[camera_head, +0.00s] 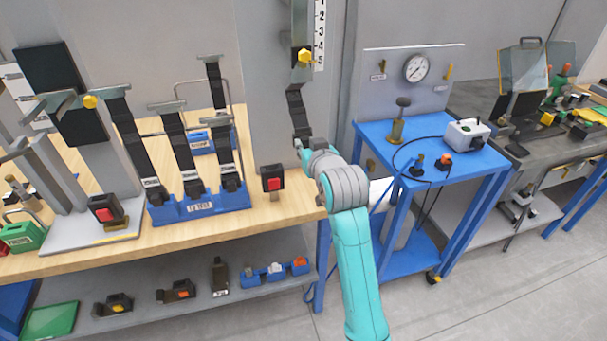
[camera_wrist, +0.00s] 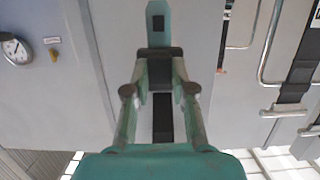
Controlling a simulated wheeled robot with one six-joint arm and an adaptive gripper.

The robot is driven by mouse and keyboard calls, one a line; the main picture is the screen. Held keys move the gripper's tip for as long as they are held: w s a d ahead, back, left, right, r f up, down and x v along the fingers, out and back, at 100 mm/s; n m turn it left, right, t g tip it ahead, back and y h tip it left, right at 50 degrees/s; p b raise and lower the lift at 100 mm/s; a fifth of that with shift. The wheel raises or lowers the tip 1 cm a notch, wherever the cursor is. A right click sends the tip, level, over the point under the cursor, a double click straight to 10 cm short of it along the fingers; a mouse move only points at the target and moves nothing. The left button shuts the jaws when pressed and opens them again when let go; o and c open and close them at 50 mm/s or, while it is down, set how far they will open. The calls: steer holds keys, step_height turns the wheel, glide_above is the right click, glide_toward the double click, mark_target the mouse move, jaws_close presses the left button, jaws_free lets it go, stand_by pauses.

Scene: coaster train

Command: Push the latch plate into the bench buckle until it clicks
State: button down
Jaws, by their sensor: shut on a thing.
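My gripper (camera_wrist: 160,60) is shut on the black base of the latch plate (camera_wrist: 158,22) in the wrist view. The plate's grey tongue, with a dark slot, sticks out beyond the fingertips. A black strap (camera_wrist: 163,118) shows between the fingers. In the head view the strap (camera_head: 297,108) hangs from the wall post down to my gripper, which my wrist mostly hides. The bench buckle (camera_head: 272,178), black with a red button, stands on a short stalk at the bench's right end, left of and below my gripper. The plate and buckle are apart. The buckle is not visible in the wrist view.
Another red-button buckle (camera_head: 105,209) sits on a grey plate on the wooden bench (camera_head: 215,236). A blue rack (camera_head: 198,208) holds several straps beside it. A blue cart (camera_head: 432,150) stands close to the right of my arm. Small parts lie on the lower shelf (camera_head: 210,300).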

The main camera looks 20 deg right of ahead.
steer(key=shift+r, duration=0.5)
steer(key=a, duration=0.8)
steer(key=shift+a, duration=0.25)
stand_by(0.9)
step_height(320, 180, down, 6)
stand_by(3.7)
steer(key=c, duration=0.9)
jaws_free()
steer(key=shift+s, duration=0.15)
steer(key=v, duration=1.2)
